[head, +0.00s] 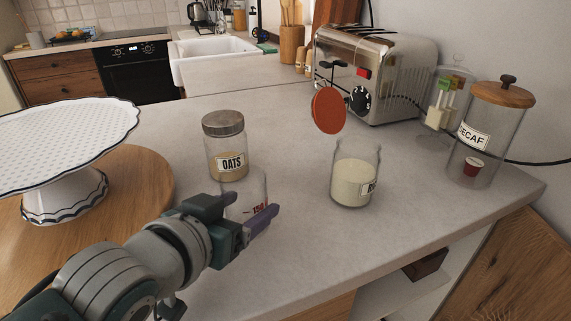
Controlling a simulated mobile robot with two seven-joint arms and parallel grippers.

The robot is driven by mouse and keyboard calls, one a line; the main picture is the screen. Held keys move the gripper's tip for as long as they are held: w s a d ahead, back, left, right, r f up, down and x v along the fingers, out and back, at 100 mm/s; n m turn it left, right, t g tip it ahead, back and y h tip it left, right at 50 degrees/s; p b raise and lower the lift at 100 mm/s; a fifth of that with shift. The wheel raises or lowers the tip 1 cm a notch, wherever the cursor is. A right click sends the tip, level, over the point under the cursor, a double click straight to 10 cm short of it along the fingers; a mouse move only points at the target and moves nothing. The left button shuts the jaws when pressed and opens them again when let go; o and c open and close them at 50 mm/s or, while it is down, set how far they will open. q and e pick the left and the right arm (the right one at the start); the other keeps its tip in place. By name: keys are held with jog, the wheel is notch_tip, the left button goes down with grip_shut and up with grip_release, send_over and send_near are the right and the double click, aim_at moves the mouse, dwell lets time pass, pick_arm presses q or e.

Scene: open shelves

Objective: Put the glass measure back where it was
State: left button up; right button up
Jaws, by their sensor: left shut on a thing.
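The glass measure (254,188) is a clear cup with red markings. It is at the counter's near middle, just in front of the oats jar. My left gripper (252,217) comes in from the lower left and is shut on the glass measure. Its purple fingers and dark green body hide the lower part of the glass, so I cannot tell whether it touches the counter. My right gripper is not in view.
The oats jar (226,158) stands close behind the glass. A jar of white contents (354,182) stands to the right, with an orange-red disc (328,110) above it. A cake stand (60,140) is at left, the toaster (385,75) and decaf jar (480,155) behind right. The front-middle counter is clear.

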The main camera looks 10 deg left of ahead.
pick_arm(q)
jog(key=shift+f, duration=0.3)
jog(key=shift+f, duration=0.2)
jog(key=o, duration=1.5)
jog(key=shift+r, duration=0.1)
